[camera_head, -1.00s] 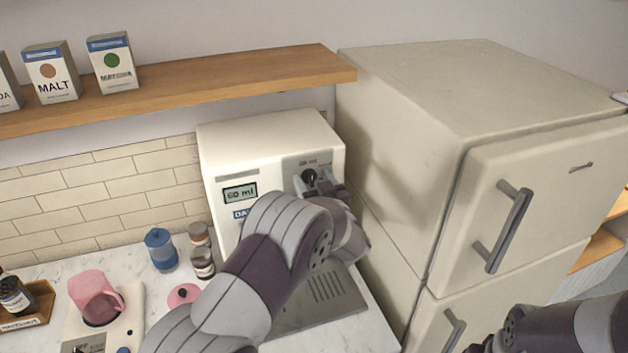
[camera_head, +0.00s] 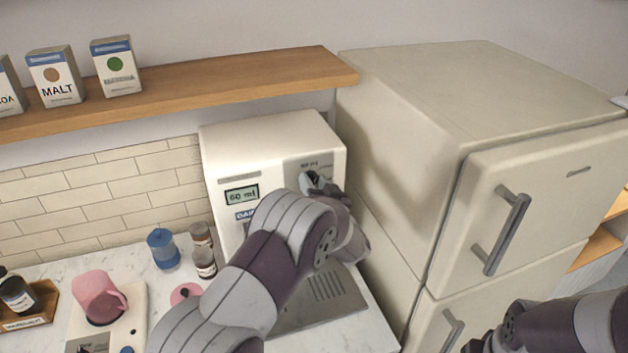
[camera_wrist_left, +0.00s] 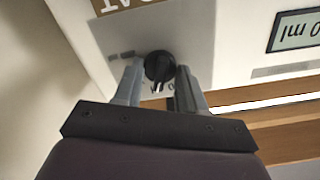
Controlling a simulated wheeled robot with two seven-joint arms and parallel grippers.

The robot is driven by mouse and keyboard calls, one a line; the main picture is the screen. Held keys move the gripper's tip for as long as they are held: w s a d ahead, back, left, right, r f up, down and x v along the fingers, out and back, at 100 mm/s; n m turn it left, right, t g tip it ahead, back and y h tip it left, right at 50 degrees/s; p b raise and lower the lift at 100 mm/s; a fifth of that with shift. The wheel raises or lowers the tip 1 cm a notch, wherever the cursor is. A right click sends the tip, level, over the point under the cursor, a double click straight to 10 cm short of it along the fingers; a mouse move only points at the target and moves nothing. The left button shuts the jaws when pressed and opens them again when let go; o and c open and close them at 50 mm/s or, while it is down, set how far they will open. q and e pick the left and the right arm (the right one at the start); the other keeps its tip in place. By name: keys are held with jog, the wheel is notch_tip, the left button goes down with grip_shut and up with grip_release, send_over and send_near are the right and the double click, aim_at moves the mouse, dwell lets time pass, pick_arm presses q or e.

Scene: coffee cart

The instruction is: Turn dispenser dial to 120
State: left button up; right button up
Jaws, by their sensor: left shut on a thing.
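The white dispenser (camera_head: 262,140) stands against the wall and its display (camera_head: 241,195) reads 60 ml. Its round black dial (camera_wrist_left: 159,66) sits on a grey panel at the machine's upper right. My left gripper (camera_head: 318,184) reaches the dial from the front. In the left wrist view the two fingers of my left gripper (camera_wrist_left: 158,84) are on either side of the dial and shut on it. A white pointer mark shows on the dial's edge. In the head view my arm hides much of the machine's front. My right arm is at the lower right, its fingers out of sight.
A cream fridge (camera_head: 430,90) stands close to the right of the dispenser. A wooden shelf (camera_head: 220,78) with boxes runs above on the left.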

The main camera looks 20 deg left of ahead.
pick_arm(q)
jog(key=m, duration=0.1)
jog(key=m+p, duration=0.1)
jog(key=m, duration=0.1)
jog(key=shift+d+r+m, duration=0.1)
jog(key=shift+r+m, duration=0.1)
jog(key=shift+m, duration=0.1)
jog(key=shift+f+m+p, duration=0.1)
jog(key=shift+m+p, duration=0.75)
jog(key=shift+m, duration=0.95)
jog(key=o, duration=1)
jog(key=shift+d, duration=0.15)
jog(key=shift+f, duration=0.1)
